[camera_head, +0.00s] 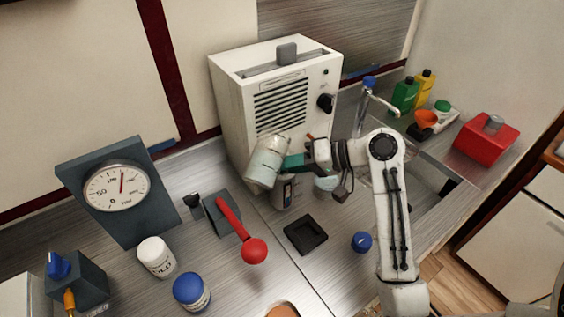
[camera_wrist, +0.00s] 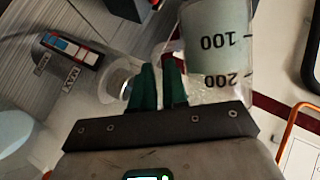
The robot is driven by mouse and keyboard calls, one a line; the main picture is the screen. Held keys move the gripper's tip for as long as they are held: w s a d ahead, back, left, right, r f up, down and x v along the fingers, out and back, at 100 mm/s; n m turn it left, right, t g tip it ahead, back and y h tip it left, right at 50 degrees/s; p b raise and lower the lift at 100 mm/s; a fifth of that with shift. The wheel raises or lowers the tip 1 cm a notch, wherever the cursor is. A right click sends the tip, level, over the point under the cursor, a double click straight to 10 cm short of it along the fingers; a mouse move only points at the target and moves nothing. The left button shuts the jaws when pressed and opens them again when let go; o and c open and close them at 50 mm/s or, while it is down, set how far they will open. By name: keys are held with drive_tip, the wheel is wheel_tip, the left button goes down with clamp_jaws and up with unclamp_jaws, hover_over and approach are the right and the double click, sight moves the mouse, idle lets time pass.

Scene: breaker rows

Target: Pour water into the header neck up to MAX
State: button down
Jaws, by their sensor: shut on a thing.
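My gripper (camera_head: 290,163) has green fingers, shut on a clear beaker (camera_head: 267,160) and holding it raised and tilted in front of the white cabinet. In the wrist view, the fingers (camera_wrist: 158,88) are close together beside the beaker (camera_wrist: 218,40). Its 100 and 200 marks appear upside down, with pale liquid inside. A small upright vessel (camera_head: 285,192), apparently the header, stands just below the beaker. In the wrist view, a gauge strip (camera_wrist: 72,48) with red and blue parts has small tags beside it. A pale round opening (camera_wrist: 116,82) is partly hidden by the fingers. I cannot tell whether water is flowing.
The white cabinet (camera_head: 232,95) stands close behind the beaker. A tap (camera_head: 364,105) and sink (camera_head: 436,212) are right.

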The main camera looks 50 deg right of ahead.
drive_tip(key=shift+a+y+p, duration=0.15)
drive_tip(key=shift+y+p, duration=0.25)
drive_tip(key=shift+p, duration=0.2)
idle(0.6)
drive_tip(key=shift+s+a+f+m+y+p, duration=0.15)
drive_tip(key=shift+f+m+y+p, duration=0.2)
drive_tip(key=shift+f, duration=0.2)
drive_tip(key=shift+a+f+m+y+p, duration=0.1)
drive_tip(key=shift+f+m+y+p, duration=0.2)
drive_tip(key=shift+f, duration=0.2)
idle(2.1)
drive_tip(key=shift+t+y+p, duration=0.25)
drive_tip(key=shift+t+p, duration=0.05)
idle(0.5)
drive_tip(key=n+b, duration=0.1)
drive_tip(key=r+h+b, duration=0.1)
drive_tip(key=b, duration=0.1)
drive_tip(key=shift+d+n+b, duration=0.25)
drive_tip(key=shift+n+b, duration=0.05)
drive_tip(key=shift+n, duration=0.05)
drive_tip(key=shift+d+h+b, duration=0.1)
drive_tip(key=shift+h+b, duration=0.3)
drive_tip(key=shift+b, duration=0.3)
drive_tip(key=shift+w+r+n, duration=0.2)
drive_tip(key=shift+r+n, duration=0.1)
drive_tip(key=shift+b, duration=0.3)
